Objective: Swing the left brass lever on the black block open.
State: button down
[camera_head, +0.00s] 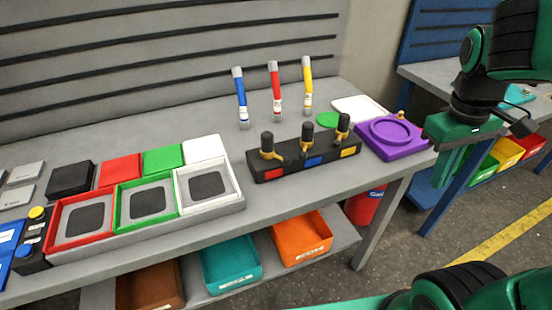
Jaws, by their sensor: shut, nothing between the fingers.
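The black block (300,168) lies along the workbench, right of centre in the head view, with red, blue and yellow patches on its front. Three brass levers with black upright knobs stand in a row on it. The left brass lever (268,154) is above the red patch, the middle lever (305,146) above the blue, the right lever (342,134) above the yellow. The levers' exact angles are hard to tell. My gripper (462,138) is shut and empty, off to the right of the block and apart from it.
A purple round-recessed fixture (371,148) sits at the bench's right end, between the block and my gripper. Blue, red and yellow tubes (276,92) stand behind the block. Red, green and white framed trays (203,200) lie left of it.

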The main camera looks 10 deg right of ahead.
aim_at(275, 156)
jog(key=w+a+r+n+t+h, duration=0.1)
jog(key=w+a+r+n, duration=0.1)
jog(key=w+a+n, duration=0.45)
jog(key=w+a+r+n+h, duration=0.1)
jog(key=w+a+n, duration=0.3)
jog(key=a+n, duration=0.4)
jog(key=s+a+r+n+t, duration=0.1)
jog(key=s+a+n+t, duration=0.15)
jog(key=a+n, duration=1.5)
jog(key=a+f+m, duration=0.1)
jog(key=f+m, duration=0.1)
jog(key=f, duration=0.1)
jog(key=w+a+f+m, duration=0.1)
jog(key=f+m, duration=0.1)
jog(key=w+f+m, duration=0.1)
jog(key=f, duration=0.2)
jog(key=shift+w+a+f+m, duration=0.15)
jog(key=shift+a+f+m, duration=0.2)
jog(key=shift+a+m, duration=0.05)
jog(key=shift+w+d, duration=0.8)
jog(key=shift+w, duration=0.05)
jog(key=shift+w+d, duration=0.55)
jog(key=shift+w, duration=0.05)
